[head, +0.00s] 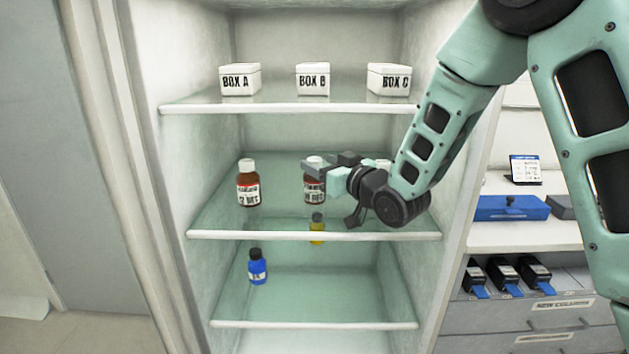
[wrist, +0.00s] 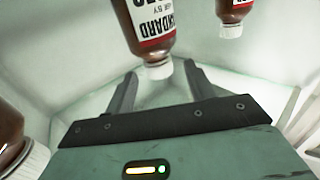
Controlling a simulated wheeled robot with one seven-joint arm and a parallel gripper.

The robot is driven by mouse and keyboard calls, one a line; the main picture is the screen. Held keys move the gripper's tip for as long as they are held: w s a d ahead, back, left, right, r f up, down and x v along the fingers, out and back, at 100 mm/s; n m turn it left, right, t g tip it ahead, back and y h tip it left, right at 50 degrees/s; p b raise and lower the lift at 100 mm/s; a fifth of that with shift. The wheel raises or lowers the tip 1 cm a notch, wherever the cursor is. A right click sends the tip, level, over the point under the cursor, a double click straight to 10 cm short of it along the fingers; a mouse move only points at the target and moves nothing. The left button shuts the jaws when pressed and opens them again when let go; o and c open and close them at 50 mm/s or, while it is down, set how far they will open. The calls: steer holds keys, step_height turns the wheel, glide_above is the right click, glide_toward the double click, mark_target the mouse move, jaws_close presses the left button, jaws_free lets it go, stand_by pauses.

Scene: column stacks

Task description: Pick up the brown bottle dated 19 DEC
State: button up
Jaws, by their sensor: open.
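Three brown bottles with white caps and white labels stand on the middle glass shelf. The left bottle (head: 248,187) is in full view; its label ends in DEC, the day hard to read. The middle bottle (head: 313,190) is partly covered by my gripper (head: 322,170), its label also ending in DEC. The right bottle (head: 384,163) is mostly hidden behind my arm. In the wrist view, a brown bottle (wrist: 145,28) appears upside down beyond my open fingers (wrist: 160,82), roughly lined up between them. Its label reads STANDARD; its day is unclear. Nothing is held.
Boxes A (head: 239,80), B (head: 313,79) and C (head: 388,79) stand on the shelf above. Below are a yellow bottle (head: 317,230) and a blue bottle (head: 257,267). Other brown bottles show at the wrist view's upper right (wrist: 234,10) and lower left (wrist: 10,130).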

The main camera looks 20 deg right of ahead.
steer(key=shift+p+x, duration=0.3)
steer(key=shift+x, duration=1.2)
steer(key=c, duration=1.1)
jaws_close()
steer(key=shift+r, duration=0.15)
